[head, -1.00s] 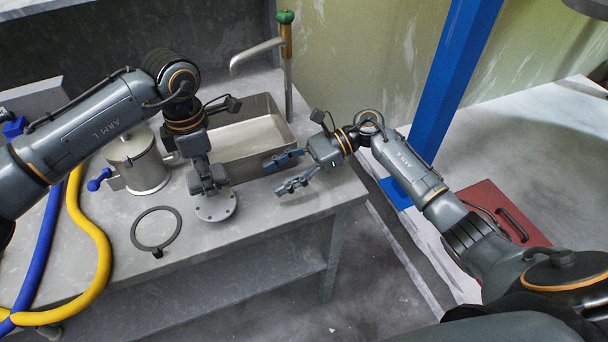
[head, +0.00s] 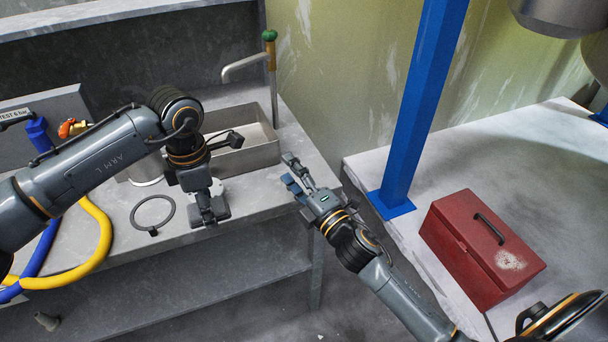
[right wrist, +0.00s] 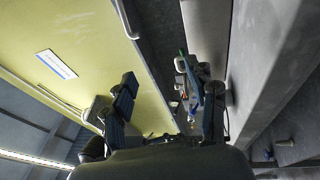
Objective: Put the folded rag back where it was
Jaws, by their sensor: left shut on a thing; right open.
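I cannot make out a folded rag in either view. My left gripper (head: 209,212) is shut in the head view, over the front part of the metal bench (head: 240,205). What it holds is hidden by its own fingers. A pale round flange (head: 216,186) shows partly behind it, on the bench. My right gripper (head: 291,172) is open and empty near the bench's right end, pointing away from me. Its spread fingers also show in the right wrist view (right wrist: 162,98), with nothing between them.
A dark ring (head: 135,221) lies on the bench left of my left gripper. A steel basin (head: 262,158) with a tap (head: 272,75) is behind. Blue and yellow hoses (head: 103,240) hang at left. A blue post (head: 405,120) and red toolbox (head: 465,260) stand at right.

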